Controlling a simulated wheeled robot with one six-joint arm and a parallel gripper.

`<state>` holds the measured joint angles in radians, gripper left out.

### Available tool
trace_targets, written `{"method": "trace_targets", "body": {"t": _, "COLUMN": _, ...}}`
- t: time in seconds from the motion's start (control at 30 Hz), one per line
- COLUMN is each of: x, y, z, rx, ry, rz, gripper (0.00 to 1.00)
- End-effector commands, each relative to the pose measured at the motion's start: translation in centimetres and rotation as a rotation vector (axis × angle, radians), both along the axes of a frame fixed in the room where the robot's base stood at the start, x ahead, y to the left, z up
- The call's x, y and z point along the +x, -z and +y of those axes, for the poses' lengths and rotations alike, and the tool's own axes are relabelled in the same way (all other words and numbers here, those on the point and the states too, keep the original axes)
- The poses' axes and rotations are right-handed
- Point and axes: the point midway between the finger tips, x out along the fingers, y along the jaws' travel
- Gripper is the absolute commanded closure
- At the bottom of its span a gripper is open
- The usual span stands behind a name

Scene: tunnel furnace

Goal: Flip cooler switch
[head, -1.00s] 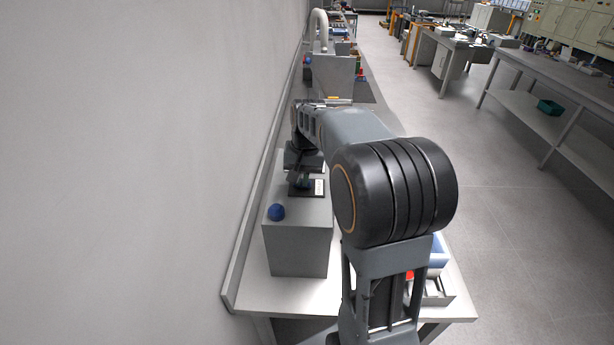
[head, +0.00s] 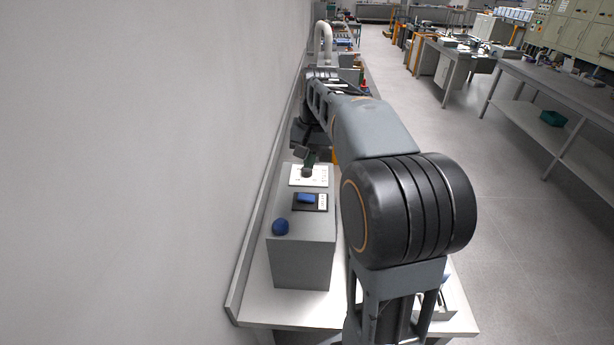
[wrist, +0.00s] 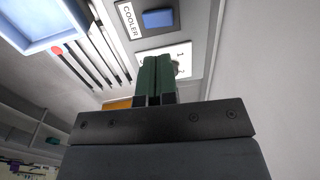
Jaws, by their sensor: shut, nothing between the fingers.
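The cooler switch (head: 306,198) is a blue rocker on a dark plate on top of a grey box (head: 302,250). In the wrist view the blue rocker (wrist: 158,18) sits beside a white label reading COOLER (wrist: 130,20). My gripper (head: 309,160) is beyond the switch, over a white plate (head: 322,176) at the far end of the box top. In the wrist view its green fingers (wrist: 155,62) are together with nothing between them, their tips near the white plate (wrist: 178,55) and apart from the blue rocker. Contact with the plate cannot be told.
The wall is close on the left. A blue-lined tray (wrist: 35,22) and a red round part (wrist: 57,50) show in the wrist view. Open floor (head: 440,140) lies to the right.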

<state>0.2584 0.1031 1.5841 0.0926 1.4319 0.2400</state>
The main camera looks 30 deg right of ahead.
Motion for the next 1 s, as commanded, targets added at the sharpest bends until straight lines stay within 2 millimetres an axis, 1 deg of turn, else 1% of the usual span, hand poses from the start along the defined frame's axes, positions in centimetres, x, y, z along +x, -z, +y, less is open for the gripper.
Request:
{"method": "trace_targets", "body": {"t": 0.1, "x": 0.0, "y": -1.6, "z": -0.1, "rx": -0.001, "ry": 0.0, "rz": -0.003, "gripper": 1.0}}
{"method": "trace_targets", "body": {"t": 0.2, "x": -0.1, "y": -2.5, "z": -0.2, "rx": -0.002, "ry": -0.001, "rz": -0.003, "gripper": 1.0}}
{"method": "trace_targets", "body": {"t": 0.33, "x": -0.1, "y": -3.1, "z": -0.2, "rx": -0.001, "ry": -0.001, "rz": -0.002, "gripper": 1.0}}
{"method": "trace_targets", "body": {"t": 1.0, "x": 0.0, "y": -3.3, "z": -0.3, "rx": -0.003, "ry": -0.011, "rz": -0.01, "gripper": 1.0}}
